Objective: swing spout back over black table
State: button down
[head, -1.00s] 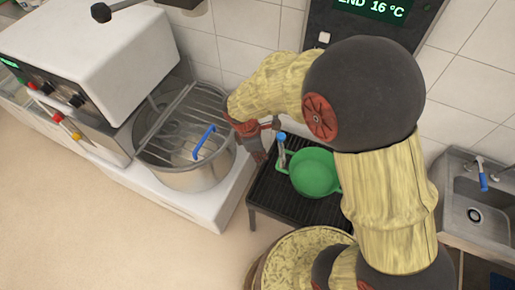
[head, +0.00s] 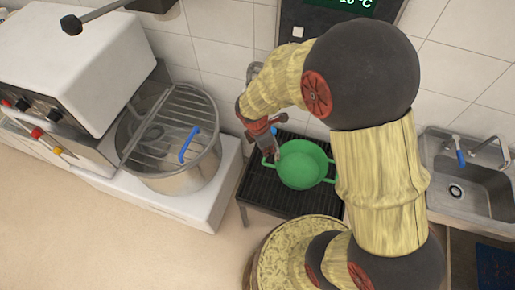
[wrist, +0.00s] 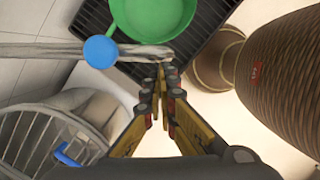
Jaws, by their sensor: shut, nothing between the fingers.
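The metal spout (wrist: 45,51) with a round blue knob (wrist: 100,52) crosses the left of the wrist view. Its end appears over the left edge of the black ribbed table (wrist: 212,18), beside the green pot (wrist: 150,15). In the head view the blue knob (head: 274,130) shows just left of the pot (head: 302,165), but my gripper hides most of the spout. My gripper (wrist: 163,75) is shut and empty, its fingertips close to the spout's end; I cannot tell if they touch. It also shows in the head view (head: 270,152), left of the pot.
A mixer with a steel bowl (head: 175,181) and wire guard stands on the left. A steel sink (head: 470,190) is at the right. The tiled wall (head: 215,45) is behind the table. Open floor (head: 90,230) lies in front.

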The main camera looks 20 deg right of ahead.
jog(key=d+n+p, duration=0.1)
jog(key=d, duration=0.2)
jog(key=d+n+p, duration=0.1)
jog(key=d, duration=0.2)
jog(key=shift+s, duration=0.1)
jog(key=shift+r, duration=0.1)
jog(key=shift+t, duration=0.3)
jog(key=a, duration=0.1)
jog(key=a+r+p, duration=0.1)
jog(key=a, duration=0.1)
jog(key=s+a+r+p, duration=0.1)
jog(key=shift+a, duration=0.2)
jog(key=v, duration=0.9)
jog(key=shift+d+p, duration=0.15)
jog(key=shift+p, duration=0.25)
jog(key=shift+w, duration=0.1)
